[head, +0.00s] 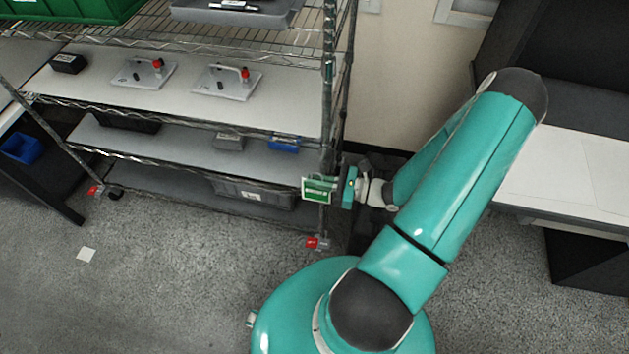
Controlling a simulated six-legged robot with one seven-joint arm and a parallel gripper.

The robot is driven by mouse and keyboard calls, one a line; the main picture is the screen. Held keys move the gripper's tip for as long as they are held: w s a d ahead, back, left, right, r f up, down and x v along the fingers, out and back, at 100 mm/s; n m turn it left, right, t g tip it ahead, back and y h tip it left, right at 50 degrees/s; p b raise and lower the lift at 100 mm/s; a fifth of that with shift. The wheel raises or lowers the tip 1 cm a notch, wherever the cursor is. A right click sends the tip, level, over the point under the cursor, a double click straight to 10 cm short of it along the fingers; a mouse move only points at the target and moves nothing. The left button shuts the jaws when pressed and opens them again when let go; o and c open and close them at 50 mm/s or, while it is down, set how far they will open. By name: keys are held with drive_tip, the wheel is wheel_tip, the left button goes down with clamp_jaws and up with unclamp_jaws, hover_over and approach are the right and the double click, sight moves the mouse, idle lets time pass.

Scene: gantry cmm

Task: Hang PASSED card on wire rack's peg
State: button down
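The card (318,190) is green with a pale upper band and small light print that I cannot read. It is at the end of my arm, in front of the wire rack's right front post (328,120). My gripper (340,189) is right beside the card's right edge, and the card appears held in its fingers. The fingertips are too small to make out clearly. The peg cannot be made out; it may be hidden behind the card or gripper. I cannot tell whether the card touches the rack.
The rack's shelves hold fixture plates with red knobs (226,82), a green bin (75,10), a blue box (284,143) and a grey tote (254,193). A white-topped bench (570,175) stands at right.

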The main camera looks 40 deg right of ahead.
sight(324, 160)
drive_tip(key=w+d+f, duration=0.1)
drive_tip(key=w+d, duration=0.4)
drive_tip(key=d, duration=0.1)
drive_tip(key=shift+w+f, duration=0.3)
drive_tip(key=shift+f, duration=0.1)
idle(0.8)
drive_tip(key=shift+f, duration=0.3)
idle(0.7)
drive_tip(key=c, duration=1.6)
unclamp_jaws()
drive_tip(key=shift+o, duration=0.3)
drive_tip(key=shift+d+r, duration=0.1)
drive_tip(key=shift+w+d+r, duration=0.1)
drive_tip(key=shift+w, duration=0.05)
drive_tip(key=shift+c, duration=1.1)
drive_tip(key=o, duration=0.3)
